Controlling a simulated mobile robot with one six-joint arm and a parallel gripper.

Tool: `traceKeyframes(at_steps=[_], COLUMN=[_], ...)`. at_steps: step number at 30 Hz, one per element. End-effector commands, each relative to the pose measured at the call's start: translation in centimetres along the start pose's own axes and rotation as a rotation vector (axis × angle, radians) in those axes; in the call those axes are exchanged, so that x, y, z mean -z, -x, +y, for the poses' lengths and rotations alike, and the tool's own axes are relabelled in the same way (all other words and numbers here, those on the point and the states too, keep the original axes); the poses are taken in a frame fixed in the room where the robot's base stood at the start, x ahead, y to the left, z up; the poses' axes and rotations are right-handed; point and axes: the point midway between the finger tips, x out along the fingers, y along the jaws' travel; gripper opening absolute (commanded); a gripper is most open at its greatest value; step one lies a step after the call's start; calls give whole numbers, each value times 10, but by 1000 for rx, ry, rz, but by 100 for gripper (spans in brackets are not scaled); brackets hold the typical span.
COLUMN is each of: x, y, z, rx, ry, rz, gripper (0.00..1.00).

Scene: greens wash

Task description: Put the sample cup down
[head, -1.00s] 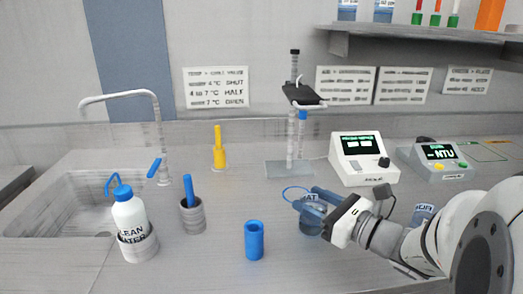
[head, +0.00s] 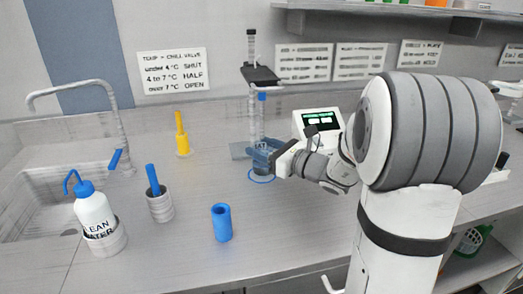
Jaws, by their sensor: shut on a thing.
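The sample cup (head: 261,171) is a small translucent bluish cup, partly hidden by the fingers. My gripper (head: 262,157) comes in from the right and is shut on it. The cup appears upright, at a blue ring marking (head: 262,181) on the counter. I cannot tell whether its base touches the counter.
A stand (head: 258,75) with a dark clamp rises just behind the cup. A meter with a green screen (head: 317,122) is to the right, partly behind my arm. A blue tube (head: 222,222), grey holder (head: 160,207) and wash bottle (head: 94,213) stand to the left.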

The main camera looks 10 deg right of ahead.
Motion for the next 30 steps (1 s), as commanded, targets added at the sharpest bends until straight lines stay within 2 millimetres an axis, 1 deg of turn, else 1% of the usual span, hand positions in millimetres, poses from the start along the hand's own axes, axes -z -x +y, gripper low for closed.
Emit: traceKeyframes(at_steps=[4,6,8,17,21,22,30], x=[0,10,14,15,20,20,18], y=[-12,-11,-10,-10,-10,-10,-10], z=[-10,-10,-10,-10,-10,-10,-10], rx=[-1,0,1,1,2,2,2], ry=[0,-2,-1,1,0,0,0], rz=[-1,0,0,-1,-1,0,0], gripper=[22,22,22,22,22,52,73])
